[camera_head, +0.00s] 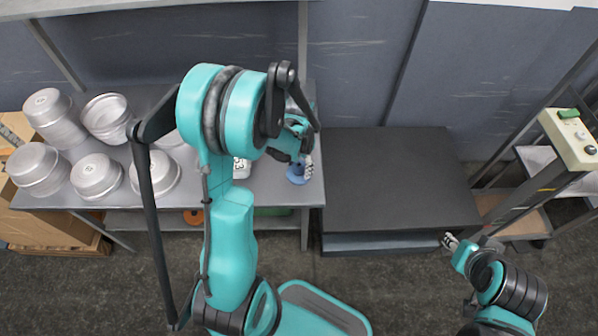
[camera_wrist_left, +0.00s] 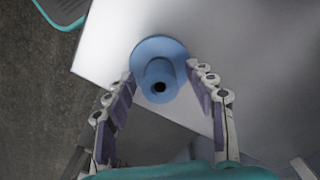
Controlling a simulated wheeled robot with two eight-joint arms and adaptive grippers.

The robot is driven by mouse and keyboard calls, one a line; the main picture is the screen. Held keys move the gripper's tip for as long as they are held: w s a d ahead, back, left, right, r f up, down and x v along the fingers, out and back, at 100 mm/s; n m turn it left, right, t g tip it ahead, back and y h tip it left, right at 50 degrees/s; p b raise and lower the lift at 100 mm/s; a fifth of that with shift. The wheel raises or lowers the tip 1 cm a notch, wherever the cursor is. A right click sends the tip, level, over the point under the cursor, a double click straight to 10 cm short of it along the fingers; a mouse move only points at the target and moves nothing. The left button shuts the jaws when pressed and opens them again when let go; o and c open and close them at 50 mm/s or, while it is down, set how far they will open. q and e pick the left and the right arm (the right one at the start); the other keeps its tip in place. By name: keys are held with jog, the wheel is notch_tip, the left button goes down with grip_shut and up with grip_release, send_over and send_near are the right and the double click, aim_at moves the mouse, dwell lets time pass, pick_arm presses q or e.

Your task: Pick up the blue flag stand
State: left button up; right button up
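The blue flag stand (camera_head: 296,174) stands on the right end of the grey metal table (camera_head: 262,192), close to its front edge. In the left wrist view the blue flag stand (camera_wrist_left: 160,66) shows a round base and a hollow post. My left gripper (camera_head: 304,163) is just by the stand, partly hidden by my own arm. In the wrist view its fingers (camera_wrist_left: 158,92) are apart, one on each side of the post, with gaps showing. My right gripper (camera_head: 449,241) is at the lower right, away from the stand; its finger opening is too small to judge.
Several metal pans (camera_head: 97,175) stand on the left of the table. A white object marked 53 (camera_head: 241,168) is left of the stand. A dark low platform (camera_head: 390,180) is to the right. A control box (camera_head: 572,138) is at the far right.

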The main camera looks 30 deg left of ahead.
pick_arm(q)
grip_shut()
